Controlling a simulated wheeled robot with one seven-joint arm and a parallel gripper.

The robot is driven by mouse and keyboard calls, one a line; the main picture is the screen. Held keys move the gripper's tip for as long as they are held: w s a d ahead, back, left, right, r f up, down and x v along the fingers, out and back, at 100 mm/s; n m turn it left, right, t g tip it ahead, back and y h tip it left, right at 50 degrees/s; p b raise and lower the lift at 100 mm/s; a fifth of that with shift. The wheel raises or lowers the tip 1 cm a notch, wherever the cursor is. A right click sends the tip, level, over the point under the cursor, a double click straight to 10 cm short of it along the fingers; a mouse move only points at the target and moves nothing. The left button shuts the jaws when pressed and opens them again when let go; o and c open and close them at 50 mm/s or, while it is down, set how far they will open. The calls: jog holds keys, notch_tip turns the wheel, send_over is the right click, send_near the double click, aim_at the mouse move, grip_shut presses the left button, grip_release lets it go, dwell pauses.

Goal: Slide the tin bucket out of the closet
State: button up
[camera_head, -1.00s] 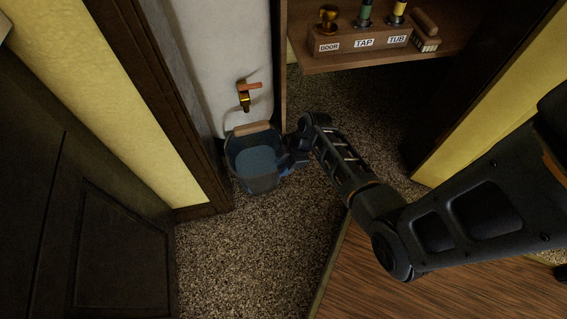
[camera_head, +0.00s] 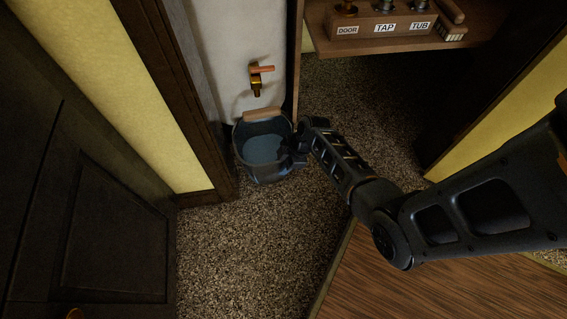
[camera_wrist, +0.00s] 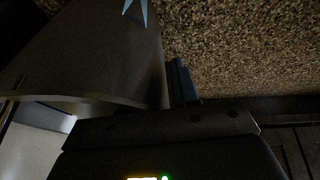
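The tin bucket (camera_head: 255,171) is grey-blue, holds what looks like water, and has a wooden handle grip (camera_head: 263,114) at its back rim. It stands on the speckled floor below a brass tap with an orange handle (camera_head: 262,70). My gripper (camera_head: 289,155) is at the bucket's right side, at or touching its rim. In the wrist view, a dark curved surface, probably the bucket wall (camera_wrist: 95,60), fills the upper left.
A dark door frame (camera_head: 180,110) stands close at the bucket's left, and a dark panelled door (camera_head: 110,240) is further left. A wooden shelf with DOOR, TAP and TUB labels (camera_head: 385,27) is at upper right. Speckled floor (camera_head: 250,245) in front of the bucket is clear.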

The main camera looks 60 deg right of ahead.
grip_shut()
dwell(1.2)
